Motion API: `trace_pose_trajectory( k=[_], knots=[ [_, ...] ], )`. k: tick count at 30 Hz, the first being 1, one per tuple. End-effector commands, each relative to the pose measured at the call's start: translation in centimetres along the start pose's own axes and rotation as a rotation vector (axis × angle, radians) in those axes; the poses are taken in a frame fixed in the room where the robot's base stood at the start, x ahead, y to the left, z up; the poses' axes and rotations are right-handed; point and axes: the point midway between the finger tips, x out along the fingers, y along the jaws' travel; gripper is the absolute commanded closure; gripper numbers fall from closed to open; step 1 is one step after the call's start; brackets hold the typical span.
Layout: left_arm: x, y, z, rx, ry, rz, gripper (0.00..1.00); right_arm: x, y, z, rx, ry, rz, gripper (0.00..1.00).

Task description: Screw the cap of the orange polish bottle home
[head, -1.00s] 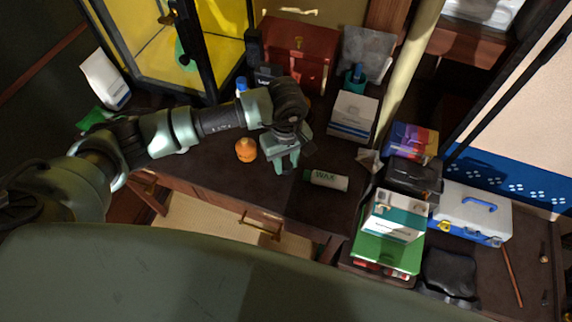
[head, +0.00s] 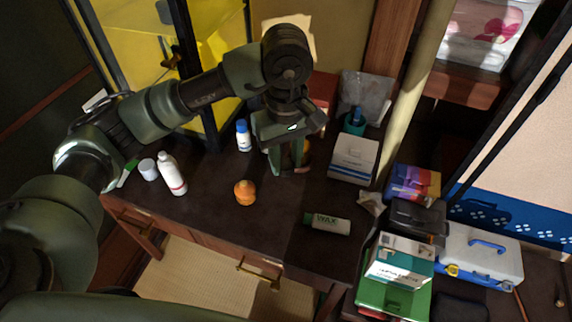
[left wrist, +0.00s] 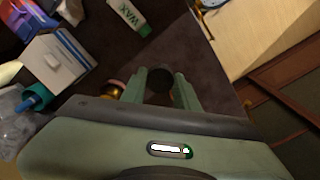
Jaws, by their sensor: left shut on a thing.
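A small round orange bottle (head: 245,193) stands upright on the dark tabletop in the head view, with a narrower orange top. I cannot tell whether that top is a cap or the bare neck. My left gripper (head: 289,168) is behind it and to its right, apart from it, pointing down. In the left wrist view the fingers (left wrist: 160,78) are closed around a small dark round thing (left wrist: 160,90). It looks like a cap, but shadow hides its detail. The orange bottle is not clearly visible in that view. My right gripper does not show.
A wax tube (head: 327,224) lies to the right of the bottle. A white box (head: 353,158), a blue-capped bottle (head: 243,136) and a white bottle (head: 172,175) stand around. A brassy round thing (left wrist: 112,88) is close beside the fingers. The table front is mostly clear.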

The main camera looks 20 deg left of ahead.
Motion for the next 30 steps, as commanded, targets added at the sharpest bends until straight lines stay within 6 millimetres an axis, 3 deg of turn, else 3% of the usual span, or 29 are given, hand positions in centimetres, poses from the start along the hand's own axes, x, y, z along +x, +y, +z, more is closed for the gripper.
trace_pose_trajectory(
  k=[10, 21, 30],
  knots=[
    [0.1, -0.5, -0.1, 0.030, 0.002, 0.000, 1.00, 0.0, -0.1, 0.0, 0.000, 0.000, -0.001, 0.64],
    [1.9, -8.7, 1.7, 0.657, 0.005, -0.002, 1.00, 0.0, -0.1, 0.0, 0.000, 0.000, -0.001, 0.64],
    [2.1, -9.7, 2.3, 0.755, 0.000, 0.000, 1.00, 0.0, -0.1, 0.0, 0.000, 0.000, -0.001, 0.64]
  ],
)
